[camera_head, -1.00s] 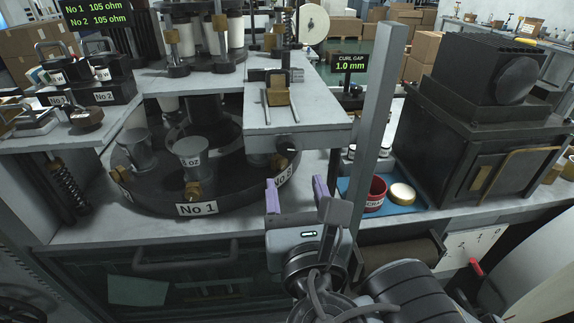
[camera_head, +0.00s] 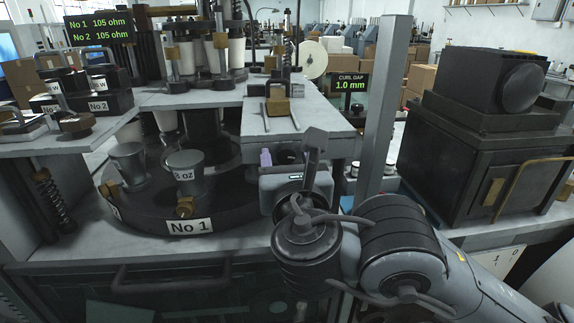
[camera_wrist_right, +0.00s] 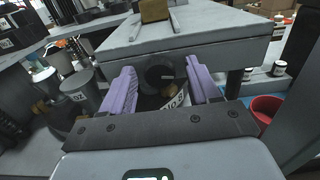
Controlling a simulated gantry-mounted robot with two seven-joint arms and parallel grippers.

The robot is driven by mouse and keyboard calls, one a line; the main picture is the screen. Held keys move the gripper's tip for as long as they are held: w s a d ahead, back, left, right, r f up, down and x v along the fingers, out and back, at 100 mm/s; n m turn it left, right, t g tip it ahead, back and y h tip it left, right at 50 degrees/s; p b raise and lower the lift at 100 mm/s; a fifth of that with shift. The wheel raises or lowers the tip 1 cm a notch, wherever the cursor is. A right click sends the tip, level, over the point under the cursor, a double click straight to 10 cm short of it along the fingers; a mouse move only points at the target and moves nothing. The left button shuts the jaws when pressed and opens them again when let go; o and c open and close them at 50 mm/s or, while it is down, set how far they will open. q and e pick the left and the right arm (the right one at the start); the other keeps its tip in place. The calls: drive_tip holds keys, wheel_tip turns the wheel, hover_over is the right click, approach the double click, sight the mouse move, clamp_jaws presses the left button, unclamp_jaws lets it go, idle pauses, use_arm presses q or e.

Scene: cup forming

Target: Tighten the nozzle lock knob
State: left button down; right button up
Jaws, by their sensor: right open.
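A dark round knob (camera_wrist_right: 158,76), which looks like the nozzle lock knob, sits under the front edge of the raised grey plate (camera_wrist_right: 185,45). In the wrist view it lies between the two purple fingers of my right gripper (camera_wrist_right: 163,82), with gaps on both sides. The gripper is open and holds nothing. A brass part and a white label show just behind and below the knob. In the head view my right gripper (camera_head: 275,158) is at the plate's front edge, and my wrist hides the knob. My left gripper is in neither view.
A grey upright post (camera_head: 384,115) stands close on the right. A red bowl (camera_wrist_right: 266,108) sits right of the gripper, beyond the post a dark oven-like box (camera_head: 480,140).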

drive_tip(key=shift+w, duration=0.1)
drive_tip(key=shift+c, duration=0.4)
drive_tip(key=c, duration=1)
drive_tip(key=shift+o, duration=0.2)
drive_tip(key=m, duration=0.3)
drive_tip(key=shift+f+m+b, duration=0.1)
drive_tip(key=shift+m+b, duration=0.25)
drive_tip(key=shift+m, duration=0.05)
drive_tip(key=m+b, duration=0.1)
drive_tip(key=m, duration=0.4)
drive_tip(key=m+b, duration=0.1)
drive_tip(key=m, duration=0.5)
drive_tip(key=shift+m, duration=0.4)
drive_tip(key=shift+m+b, duration=0.6)
drive_tip(key=shift+m, duration=1.3)
